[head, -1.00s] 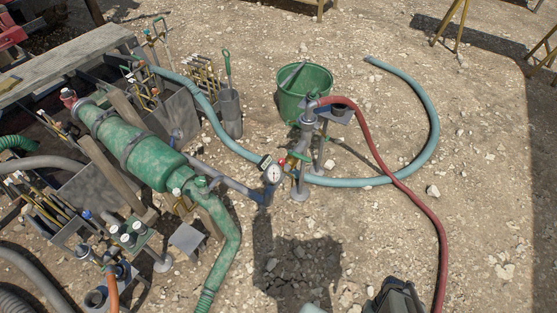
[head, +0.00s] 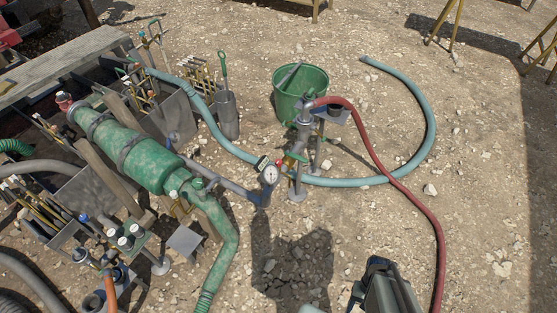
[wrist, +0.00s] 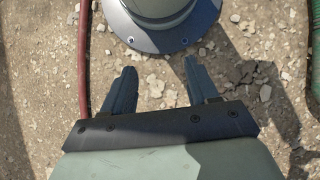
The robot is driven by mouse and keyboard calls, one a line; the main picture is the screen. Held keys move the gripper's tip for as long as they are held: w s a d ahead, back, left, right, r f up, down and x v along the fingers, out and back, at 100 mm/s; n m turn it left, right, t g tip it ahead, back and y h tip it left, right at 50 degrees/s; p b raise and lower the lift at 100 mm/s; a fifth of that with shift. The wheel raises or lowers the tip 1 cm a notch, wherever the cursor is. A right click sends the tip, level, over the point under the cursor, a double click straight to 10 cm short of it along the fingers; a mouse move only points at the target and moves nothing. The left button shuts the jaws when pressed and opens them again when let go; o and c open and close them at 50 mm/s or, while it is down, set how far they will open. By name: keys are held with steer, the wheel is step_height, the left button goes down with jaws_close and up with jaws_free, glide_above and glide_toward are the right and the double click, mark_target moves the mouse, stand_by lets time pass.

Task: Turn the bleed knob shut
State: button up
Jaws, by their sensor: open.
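My gripper (head: 367,275) is at the bottom of the head view, right of centre, apart from the pipework. In the wrist view its two fingers (wrist: 160,75) are spread with bare ground between them. A round gauge (head: 270,174) sits on the pipe stand at mid-picture, with small red and green fittings (head: 290,159) beside it. I cannot tell which of these small parts is the bleed knob. In the wrist view a round grey flanged base (wrist: 160,42) stands beyond the fingertips, not touching them.
A red hose (head: 412,203) curves down the right side; it also shows left of the fingers in the wrist view (wrist: 82,60). A blue hose (head: 430,130) loops behind. A green bucket (head: 288,97) stands behind the gauge, a green pump body (head: 150,165) at left.

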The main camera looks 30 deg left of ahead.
steer(key=w+a+r+n+t, duration=0.3)
steer(key=w+a+r, duration=0.1)
steer(key=w+a, duration=0.75)
step_height(320, 180, up, 25)
steer(key=n+t+y, duration=0.1)
steer(key=n+t, duration=0.2)
steer(key=n, duration=2.5)
glide_above(279, 161)
step_height(279, 161, down, 14)
steer(key=shift+s+r, duration=0.1)
steer(key=shift+r, duration=0.05)
